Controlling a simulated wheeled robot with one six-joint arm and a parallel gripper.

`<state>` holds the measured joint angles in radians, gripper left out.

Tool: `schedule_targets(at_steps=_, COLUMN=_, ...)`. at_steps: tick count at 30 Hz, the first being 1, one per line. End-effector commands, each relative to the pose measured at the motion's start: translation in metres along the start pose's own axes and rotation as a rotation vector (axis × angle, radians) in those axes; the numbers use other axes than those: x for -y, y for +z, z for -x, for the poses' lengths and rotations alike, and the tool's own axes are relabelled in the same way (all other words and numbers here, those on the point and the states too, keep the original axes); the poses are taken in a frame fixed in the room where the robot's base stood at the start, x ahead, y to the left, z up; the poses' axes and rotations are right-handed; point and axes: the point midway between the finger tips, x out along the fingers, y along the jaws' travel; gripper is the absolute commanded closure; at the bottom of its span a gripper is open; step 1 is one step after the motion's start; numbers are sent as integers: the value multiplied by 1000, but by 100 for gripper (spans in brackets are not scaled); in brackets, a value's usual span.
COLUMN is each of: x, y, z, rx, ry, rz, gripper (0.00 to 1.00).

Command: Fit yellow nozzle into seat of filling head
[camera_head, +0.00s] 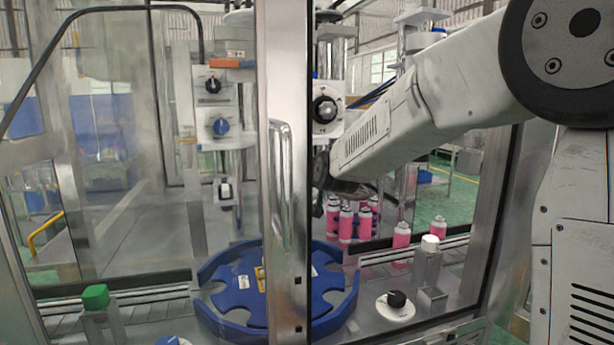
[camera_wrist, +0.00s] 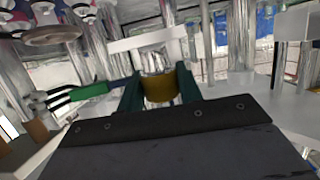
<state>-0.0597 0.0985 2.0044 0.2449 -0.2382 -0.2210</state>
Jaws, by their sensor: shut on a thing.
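The yellow nozzle (camera_wrist: 158,90) is in the wrist view, between the two dark green fingers of my gripper (camera_wrist: 159,86). My gripper is shut on it. A shiny metal part with a white bar (camera_wrist: 150,42), perhaps the filling head, is just beyond the nozzle. I cannot tell whether the nozzle touches it, and the seat is not clearly visible. In the head view my arm reaches in from the right through the opening, and the nozzle is hidden there behind the door post.
The door post with its handle (camera_head: 281,185) stands close left of my arm. A blue star wheel (camera_head: 235,295) lies below. Pink cans (camera_head: 346,224) stand behind. A white-capped block (camera_head: 428,265) and a black knob (camera_head: 397,299) are at the lower right. A green hose fitting (camera_wrist: 90,90) is left of the fingers.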

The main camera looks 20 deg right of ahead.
Motion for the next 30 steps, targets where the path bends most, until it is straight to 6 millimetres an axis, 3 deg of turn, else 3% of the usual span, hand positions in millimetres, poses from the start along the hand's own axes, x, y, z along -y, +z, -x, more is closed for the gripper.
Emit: schedule_targets(at_steps=30, x=0, y=20, z=-6, rx=-1, ry=0, rz=-1, gripper=95)
